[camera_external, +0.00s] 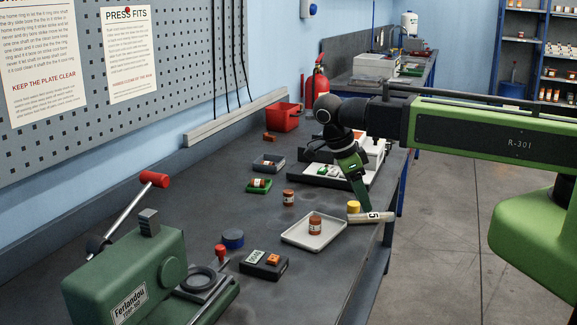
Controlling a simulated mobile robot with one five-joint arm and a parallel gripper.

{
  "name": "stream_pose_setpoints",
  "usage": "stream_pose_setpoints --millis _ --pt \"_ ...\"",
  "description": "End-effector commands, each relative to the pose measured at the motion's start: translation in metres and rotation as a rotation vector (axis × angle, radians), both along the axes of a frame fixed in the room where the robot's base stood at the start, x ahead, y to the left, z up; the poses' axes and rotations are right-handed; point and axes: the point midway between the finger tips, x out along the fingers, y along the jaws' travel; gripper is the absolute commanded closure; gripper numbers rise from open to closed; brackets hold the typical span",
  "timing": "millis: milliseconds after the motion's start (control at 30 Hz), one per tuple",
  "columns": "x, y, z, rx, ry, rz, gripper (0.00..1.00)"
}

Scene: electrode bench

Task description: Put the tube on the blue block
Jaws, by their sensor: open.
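A pale beige tube (384,217) with a label reading 5 lies on its side near the right edge of the bench. My gripper (366,208) points down at it with green fingers. The fingertips are right at the tube's upper side; whether they touch it or stand around it I cannot tell. The gripper is open. A dark blue round block (232,239) sits on the bench at the lower middle, left of the tube, with its top bare. No square blue block shows.
A white tray (297,240) with a brown labelled jar (315,225) stands between the tube and the blue block. A yellow cylinder (353,206) is close beside my gripper. A black box (264,270) and a green press (130,275) are in front. Another brown jar (289,198) stands behind.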

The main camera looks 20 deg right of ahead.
Motion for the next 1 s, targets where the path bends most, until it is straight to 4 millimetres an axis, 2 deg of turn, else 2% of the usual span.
stream_pose_setpoints --millis 167,433,667,767,1000 --pt "-0.001 -0.002 -0.006 0.000 0.000 0.000 0.49" --pt "-0.007 -0.017 -0.048 0.001 0.001 0.001 0.49" --pt "-0.007 -0.018 -0.046 0.001 0.001 0.001 0.49" --pt "-0.007 -0.018 -0.046 0.001 0.001 0.001 0.60" --pt "-0.007 -0.018 -0.046 0.001 0.001 0.001 0.91"
